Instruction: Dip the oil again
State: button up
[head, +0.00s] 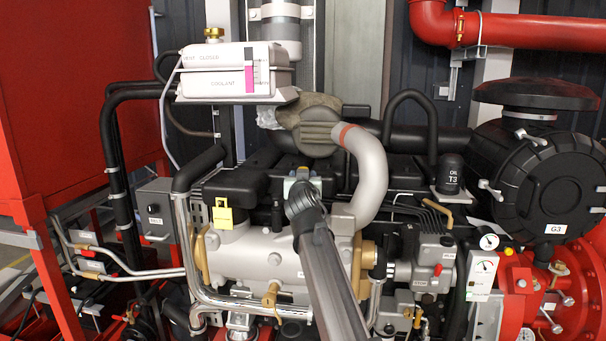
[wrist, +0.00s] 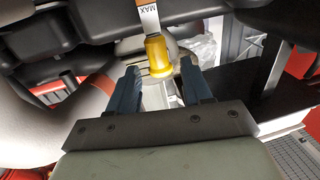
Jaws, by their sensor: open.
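My gripper (wrist: 161,76) shows in the wrist view with its two dark blue fingers apart. Between and just beyond the fingertips is a yellow, flared, handle-like piece (wrist: 157,57). A pale strip (wrist: 149,19) marked MAX with an orange band runs up from it; it looks like the oil dipstick. A gap shows on both sides of the yellow piece, so the fingers do not visibly grip it. In the head view my arm reaches up over the middle of the engine, and my gripper (head: 302,183) is small there.
A white coolant tank (head: 236,72) stands at upper left. A thick grey curved pipe (head: 367,170) is right of my gripper. A black canister labelled OIL T3 (head: 450,175) and a large round black housing (head: 540,185) stand farther right. Pipes crowd the engine.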

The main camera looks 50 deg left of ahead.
jog(key=x, duration=0.4)
jog(key=shift+w+a, duration=0.1)
jog(key=shift+a, duration=0.1)
jog(key=shift+c, duration=0.3)
grip_shut()
